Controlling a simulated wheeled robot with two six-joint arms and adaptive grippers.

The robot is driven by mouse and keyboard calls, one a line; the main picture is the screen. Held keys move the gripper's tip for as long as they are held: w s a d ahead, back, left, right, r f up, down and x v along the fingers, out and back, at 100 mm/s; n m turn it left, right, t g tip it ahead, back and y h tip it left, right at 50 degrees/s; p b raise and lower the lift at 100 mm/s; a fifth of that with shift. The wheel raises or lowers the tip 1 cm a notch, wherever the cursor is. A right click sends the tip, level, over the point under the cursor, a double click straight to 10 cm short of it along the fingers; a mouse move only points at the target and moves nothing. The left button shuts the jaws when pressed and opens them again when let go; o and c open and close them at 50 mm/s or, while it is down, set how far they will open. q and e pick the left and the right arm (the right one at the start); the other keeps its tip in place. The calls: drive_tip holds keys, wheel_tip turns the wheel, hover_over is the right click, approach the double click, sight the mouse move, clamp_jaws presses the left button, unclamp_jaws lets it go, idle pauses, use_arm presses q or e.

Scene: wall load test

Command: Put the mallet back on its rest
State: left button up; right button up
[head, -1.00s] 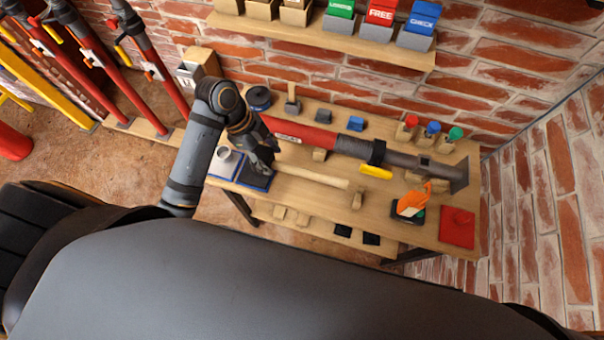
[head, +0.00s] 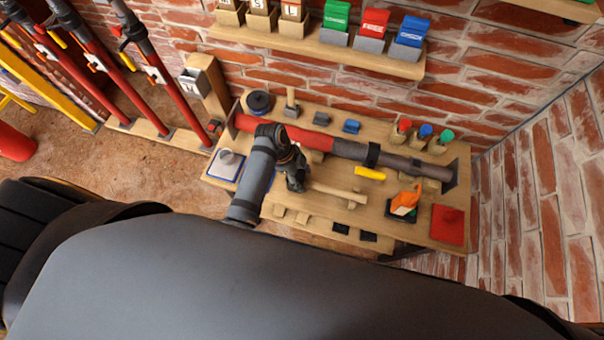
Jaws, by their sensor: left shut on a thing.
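The mallet (head: 338,191) shows as a pale wooden handle that runs to the right from my left gripper (head: 298,185) over the workbench (head: 385,225). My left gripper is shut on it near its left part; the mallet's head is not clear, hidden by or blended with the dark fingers. A small wooden block (head: 352,204), which looks like a support of the rest, stands by the handle's right end. I cannot tell whether the handle touches it. Any other support of the rest is hidden by my arm. My right gripper is not in view.
A red and grey pipe (head: 345,149) lies behind the mallet, with a yellow piece (head: 370,173) in front of it. An orange item (head: 405,201) and a red pad (head: 447,225) are at the right. A white, blue-edged tray (head: 221,170) is at the left.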

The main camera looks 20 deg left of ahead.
use_arm(q)
drive_tip(key=o, duration=1.6)
drive_tip(key=shift+c, duration=0.2)
drive_tip(key=b+v, duration=0.3)
drive_tip(key=v, duration=0.8)
drive_tip(key=shift+a+r, duration=0.1)
drive_tip(key=shift+a, duration=0.05)
drive_tip(key=shift+r, duration=0.4)
